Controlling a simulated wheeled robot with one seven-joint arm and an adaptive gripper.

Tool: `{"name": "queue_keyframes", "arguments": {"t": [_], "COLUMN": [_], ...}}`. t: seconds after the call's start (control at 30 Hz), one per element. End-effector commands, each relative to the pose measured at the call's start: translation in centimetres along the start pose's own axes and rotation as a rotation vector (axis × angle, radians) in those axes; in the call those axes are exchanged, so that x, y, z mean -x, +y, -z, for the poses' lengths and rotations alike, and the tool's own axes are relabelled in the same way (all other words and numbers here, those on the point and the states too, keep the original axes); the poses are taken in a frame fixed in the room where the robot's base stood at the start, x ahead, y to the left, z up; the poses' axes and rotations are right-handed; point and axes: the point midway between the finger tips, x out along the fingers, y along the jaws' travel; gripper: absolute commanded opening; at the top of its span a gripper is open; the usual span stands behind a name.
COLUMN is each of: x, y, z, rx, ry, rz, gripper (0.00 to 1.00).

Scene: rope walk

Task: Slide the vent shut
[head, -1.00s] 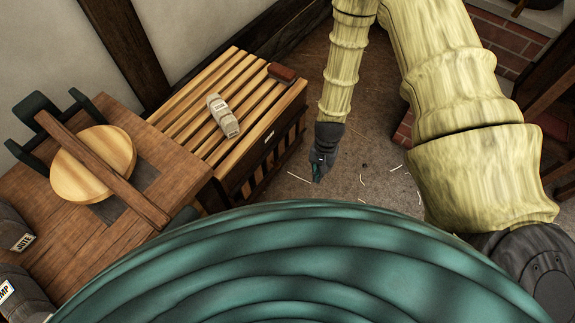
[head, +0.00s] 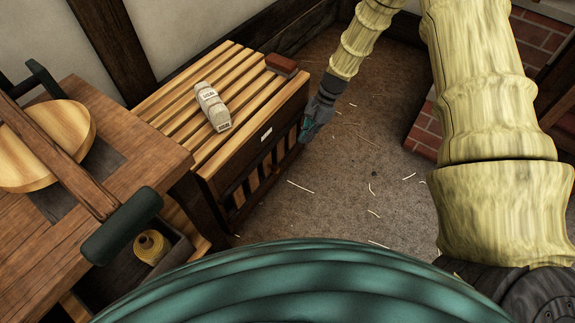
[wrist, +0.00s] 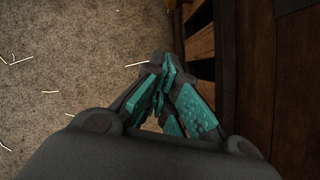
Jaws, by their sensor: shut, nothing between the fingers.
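The vent (head: 262,178) is the row of upright wooden slats with dark gaps between them, low on the front of the slatted wooden chest. Dark gaps show between several slats, so it stands at least partly open. In the wrist view its slats (wrist: 200,45) are at the upper right, beside the fingers. My gripper (head: 306,138) is at the right end of the chest's front, fingers pointing down. It is shut and empty, with teal finger pads (wrist: 163,85). It is close to the vent; I cannot tell whether it touches.
A pale labelled bundle (head: 212,107) and a red-brown block (head: 281,65) lie on the chest's slatted top. A wooden bench (head: 140,165) stands at left, with an open drawer (head: 165,275) holding a yellow spool (head: 150,247). The floor (head: 370,150) right of the chest is open, with scattered straw.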

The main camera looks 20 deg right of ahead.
Motion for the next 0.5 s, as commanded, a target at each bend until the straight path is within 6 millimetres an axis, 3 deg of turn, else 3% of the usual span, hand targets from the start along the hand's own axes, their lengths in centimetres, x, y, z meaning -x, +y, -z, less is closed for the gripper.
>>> {"name": "queue_keyframes", "arguments": {"t": [0.33, 0.5], "x": [0.0, -1.3], "y": [0.0, 0.0], "z": [0.0, 0.1], "rx": [-0.001, -0.001], "ry": [-0.001, -0.002], "rz": [0.0, -0.001], "gripper": [0.0, 0.0]}}
